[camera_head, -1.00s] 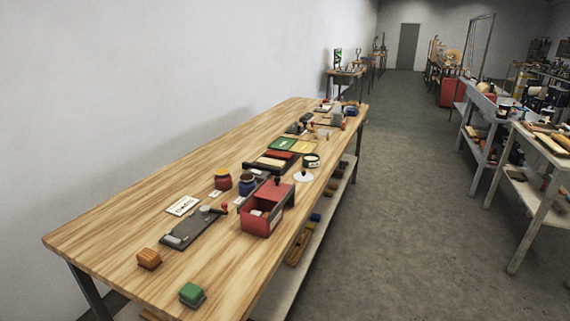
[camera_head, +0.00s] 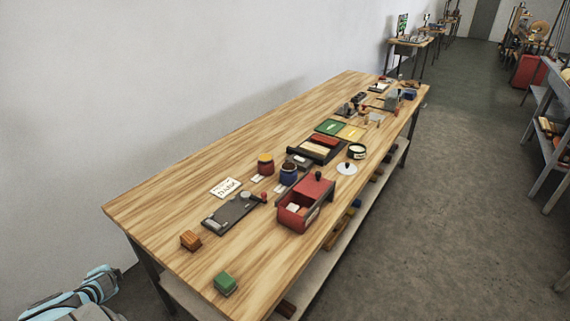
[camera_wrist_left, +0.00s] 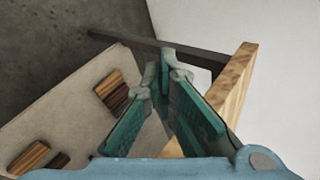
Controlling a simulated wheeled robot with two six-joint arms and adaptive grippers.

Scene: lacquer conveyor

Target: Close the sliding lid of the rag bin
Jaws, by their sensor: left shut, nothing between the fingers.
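The rag bin (camera_head: 291,218) is a red box with dark side rails near the right edge of the wooden bench in the head view. Its red sliding lid (camera_head: 313,188), with a black knob, covers the far part. The near part is open and shows pale rags (camera_head: 296,208) inside. My left gripper (camera_wrist_left: 165,72) is shut and empty in the left wrist view, beside the bench's edge and legs, away from the bin. My left arm shows at the lower left of the head view. My right gripper is not in view.
The bench (camera_head: 160,215) holds an orange block (camera_head: 190,240), a green block (camera_head: 225,284), a dark plate (camera_head: 232,214), a label card (camera_head: 226,187) and two jars (camera_head: 289,173) near the bin. A white disc (camera_head: 346,169) lies beyond it. The near left bench top is mostly clear.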

